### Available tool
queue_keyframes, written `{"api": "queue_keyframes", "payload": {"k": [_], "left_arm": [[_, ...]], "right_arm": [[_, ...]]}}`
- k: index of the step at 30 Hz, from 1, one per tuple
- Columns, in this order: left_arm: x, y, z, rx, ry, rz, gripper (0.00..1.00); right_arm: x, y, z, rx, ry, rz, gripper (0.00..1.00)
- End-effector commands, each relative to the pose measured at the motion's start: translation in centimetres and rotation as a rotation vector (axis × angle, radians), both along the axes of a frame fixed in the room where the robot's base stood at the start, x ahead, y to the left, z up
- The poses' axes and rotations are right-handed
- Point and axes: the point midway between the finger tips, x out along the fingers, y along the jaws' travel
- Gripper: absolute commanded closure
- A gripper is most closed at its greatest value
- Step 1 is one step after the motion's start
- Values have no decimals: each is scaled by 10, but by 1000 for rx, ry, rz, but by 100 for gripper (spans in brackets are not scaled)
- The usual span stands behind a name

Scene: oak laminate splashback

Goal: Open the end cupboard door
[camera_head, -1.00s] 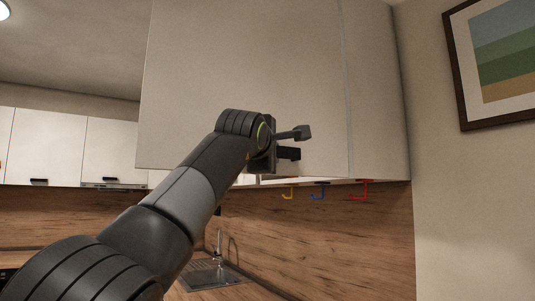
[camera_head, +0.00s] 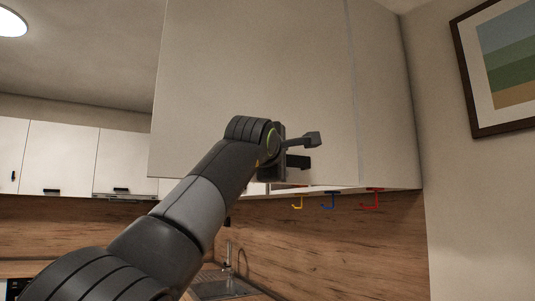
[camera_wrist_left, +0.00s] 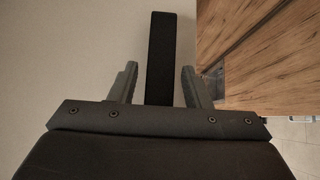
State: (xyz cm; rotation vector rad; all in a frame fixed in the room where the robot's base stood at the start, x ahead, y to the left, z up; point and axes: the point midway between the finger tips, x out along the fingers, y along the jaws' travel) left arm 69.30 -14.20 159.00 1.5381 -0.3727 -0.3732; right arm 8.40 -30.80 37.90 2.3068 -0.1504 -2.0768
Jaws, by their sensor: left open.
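The end cupboard door (camera_head: 250,80) is the large pale panel filling the upper middle of the head view. It also shows as a plain surface at the left of the left wrist view (camera_wrist_left: 65,60). My left gripper (camera_head: 305,150) is in front of the door's lower right part. In the left wrist view my left gripper (camera_wrist_left: 160,80) is open, with one finger on each side of a black bar handle (camera_wrist_left: 160,50). Small gaps show between the handle and both fingers. In the head view the arm hides part of the door's bottom edge. My right gripper is out of view.
Yellow (camera_head: 297,201), blue (camera_head: 329,201) and red (camera_head: 371,200) hooks hang under the cupboard. The oak splashback (camera_head: 340,245) and a sink (camera_head: 222,286) are below. Other white wall cupboards (camera_head: 60,150) are at the left, and a framed picture (camera_head: 500,65) hangs at the right.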

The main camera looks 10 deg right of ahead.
Motion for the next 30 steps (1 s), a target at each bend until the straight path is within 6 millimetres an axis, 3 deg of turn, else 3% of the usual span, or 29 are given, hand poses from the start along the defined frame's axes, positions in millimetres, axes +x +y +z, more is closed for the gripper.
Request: {"api": "queue_keyframes", "payload": {"k": [3,15,30], "left_arm": [[-10,6,-5,-2,-2,0,56],[-55,28,-6,-1,-5,-1,56],[-133,67,-2,-2,-6,-2,56]], "right_arm": [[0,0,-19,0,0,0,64],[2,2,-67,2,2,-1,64],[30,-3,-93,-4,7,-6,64]]}}
